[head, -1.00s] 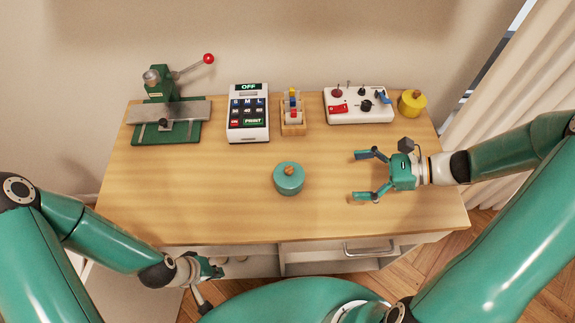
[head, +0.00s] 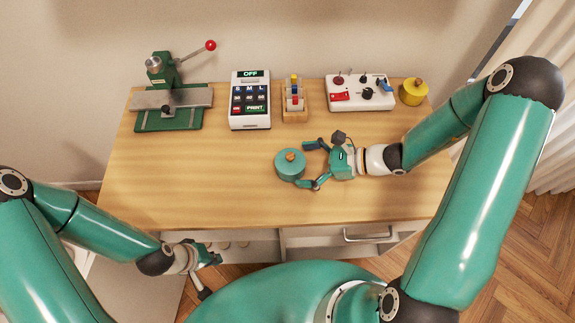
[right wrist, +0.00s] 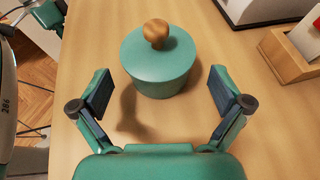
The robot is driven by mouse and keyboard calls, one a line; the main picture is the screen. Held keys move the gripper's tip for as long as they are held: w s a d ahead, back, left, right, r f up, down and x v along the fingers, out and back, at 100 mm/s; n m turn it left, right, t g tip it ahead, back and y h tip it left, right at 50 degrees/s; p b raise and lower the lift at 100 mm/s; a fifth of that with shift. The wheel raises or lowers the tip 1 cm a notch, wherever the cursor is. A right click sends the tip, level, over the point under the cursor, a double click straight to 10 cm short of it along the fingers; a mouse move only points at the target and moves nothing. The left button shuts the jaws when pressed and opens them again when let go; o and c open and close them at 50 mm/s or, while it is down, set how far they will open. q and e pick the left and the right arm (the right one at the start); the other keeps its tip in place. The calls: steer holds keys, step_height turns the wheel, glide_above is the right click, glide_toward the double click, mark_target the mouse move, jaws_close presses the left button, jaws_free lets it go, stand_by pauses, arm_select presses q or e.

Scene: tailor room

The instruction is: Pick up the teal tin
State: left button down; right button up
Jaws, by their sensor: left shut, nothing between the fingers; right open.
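The teal tin (head: 288,166), round with a wooden knob on its lid, stands upright on the wooden table, near its middle. It also shows in the right wrist view (right wrist: 158,67), straight ahead of the fingers. My right gripper (head: 308,164) is open, just to the right of the tin, with its fingers pointing at it. In the right wrist view (right wrist: 162,93) the fingers are spread on either side, with gaps between them and the tin. My left gripper (head: 212,258) is shut and empty, low at the table's front edge, away from the tin.
Along the back of the table (head: 220,190) stand a green press (head: 168,100), a label printer (head: 250,100), a wooden holder (head: 294,103), a white switch box (head: 360,93) and a yellow tin (head: 414,92). The table around the teal tin is clear.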

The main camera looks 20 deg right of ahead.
steer(key=x, duration=0.3)
steer(key=shift+w+a, duration=0.15)
steer(key=shift+a, duration=0.05)
steer(key=c, duration=1.3)
